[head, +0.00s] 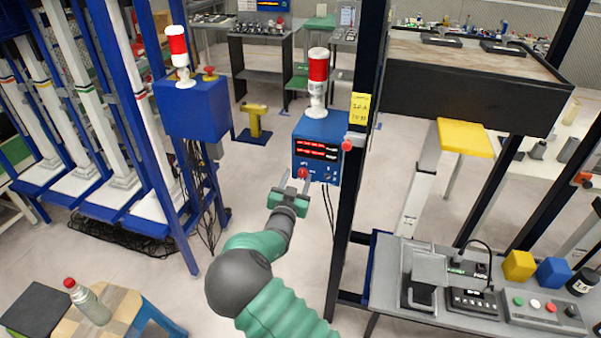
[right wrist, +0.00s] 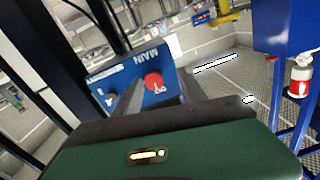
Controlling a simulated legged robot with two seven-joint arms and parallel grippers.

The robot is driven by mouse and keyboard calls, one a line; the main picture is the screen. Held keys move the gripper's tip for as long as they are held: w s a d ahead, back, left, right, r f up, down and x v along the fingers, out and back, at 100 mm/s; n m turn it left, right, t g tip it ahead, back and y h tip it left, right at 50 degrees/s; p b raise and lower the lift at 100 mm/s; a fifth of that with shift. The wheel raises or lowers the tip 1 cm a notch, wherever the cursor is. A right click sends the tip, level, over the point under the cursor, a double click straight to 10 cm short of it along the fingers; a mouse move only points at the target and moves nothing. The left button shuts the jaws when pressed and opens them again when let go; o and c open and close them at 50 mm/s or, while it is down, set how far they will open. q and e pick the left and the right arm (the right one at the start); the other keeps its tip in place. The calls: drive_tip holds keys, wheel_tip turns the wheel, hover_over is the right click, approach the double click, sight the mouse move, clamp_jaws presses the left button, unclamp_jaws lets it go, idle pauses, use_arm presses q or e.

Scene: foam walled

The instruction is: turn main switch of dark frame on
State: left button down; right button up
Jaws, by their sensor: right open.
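The dark frame is a black post and beams (head: 362,130) right of centre in the head view. A blue control box (head: 318,130) with two lit red displays is mounted beside the post, topped by a red and white beacon (head: 318,75). The main switch is a red knob (head: 304,174) low on the box face; the right wrist view shows it as a red dial (right wrist: 154,82) beside the word MAIN. My right gripper (head: 298,184) is open and empty, its fingers pointing at the knob, one on each side in the wrist view. I cannot tell whether they touch it. My left gripper is not in view.
Another blue box (head: 193,108) with a beacon stands left on a blue frame. A grey bench (head: 385,275) with switches and coloured blocks is at lower right. A stool with a bottle (head: 88,302) is at lower left. Cables hang below the boxes. Open floor lies between.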

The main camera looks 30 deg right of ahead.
drive_tip(key=shift+d, duration=0.25)
drive_tip(key=shift+s+d, duration=0.35)
drive_tip(key=shift+d, duration=0.1)
drive_tip(key=c, duration=0.5)
drive_tip(key=shift+w+f, duration=0.1)
drive_tip(key=c, duration=0.5)
drive_tip(key=shift+a, duration=0.2)
clamp_jaws()
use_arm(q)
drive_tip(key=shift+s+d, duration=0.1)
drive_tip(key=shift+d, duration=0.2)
use_arm(e)
drive_tip(key=shift+f, duration=0.1)
drive_tip(key=shift+d, duration=0.1)
